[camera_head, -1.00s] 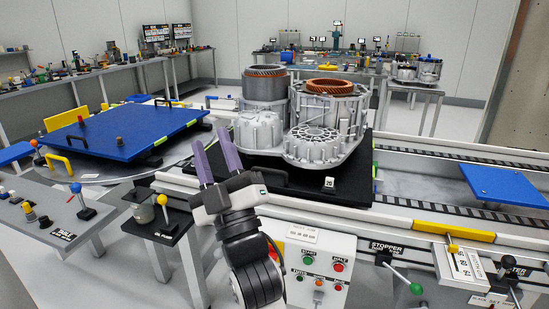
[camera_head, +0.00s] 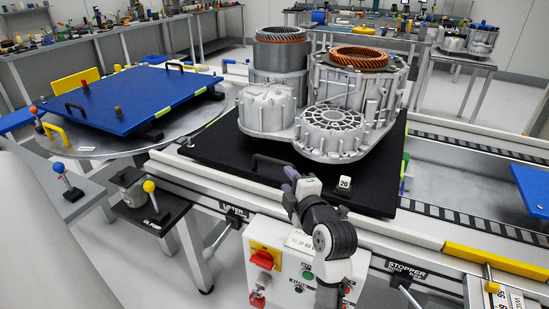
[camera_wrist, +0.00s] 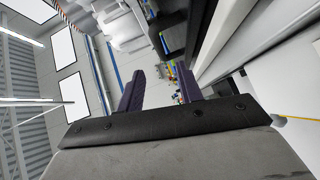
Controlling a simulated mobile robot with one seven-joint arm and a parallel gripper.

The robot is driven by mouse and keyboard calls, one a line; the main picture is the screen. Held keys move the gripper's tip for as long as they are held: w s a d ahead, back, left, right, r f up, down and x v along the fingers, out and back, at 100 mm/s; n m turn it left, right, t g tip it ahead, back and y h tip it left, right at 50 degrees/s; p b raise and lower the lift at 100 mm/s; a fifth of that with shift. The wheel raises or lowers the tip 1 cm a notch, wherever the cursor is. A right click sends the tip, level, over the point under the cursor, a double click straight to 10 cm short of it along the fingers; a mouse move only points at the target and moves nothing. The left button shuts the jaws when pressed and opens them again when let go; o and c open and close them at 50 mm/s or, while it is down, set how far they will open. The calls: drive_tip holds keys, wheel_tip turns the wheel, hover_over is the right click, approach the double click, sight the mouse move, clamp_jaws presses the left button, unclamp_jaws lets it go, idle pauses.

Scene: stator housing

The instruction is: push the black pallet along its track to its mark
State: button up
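The black pallet (camera_head: 215,152) lies flat on the track (camera_head: 450,190) in the head view. It carries the large grey stator housing (camera_head: 337,131), which hides much of its top. A black handle (camera_head: 268,163) shows near its front edge, and a white tag "20" (camera_head: 345,184) is at its front right. My gripper (camera_head: 288,181) is at the pallet's front side, just right of the handle. In the wrist view my gripper (camera_wrist: 160,85) has its purple fingers apart with nothing held between them. I cannot tell whether it touches the pallet. I cannot identify the mark.
A blue plate (camera_head: 130,98) sits on a round turntable to the left. A control box (camera_head: 300,265) stands below the track front, with the stopper lever (camera_head: 410,297) beside it. A yellow bar (camera_head: 500,260) lies along the front rail. The track right of the pallet is clear up to another blue plate (camera_head: 533,190).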

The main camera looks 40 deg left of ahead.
sight(274, 163)
drive_tip(key=p+x, duration=0.2)
drive_tip(key=x, duration=0.9)
drive_tip(key=shift+w+a, duration=0.2)
drive_tip(key=shift+a, duration=0.15)
clamp_jaws()
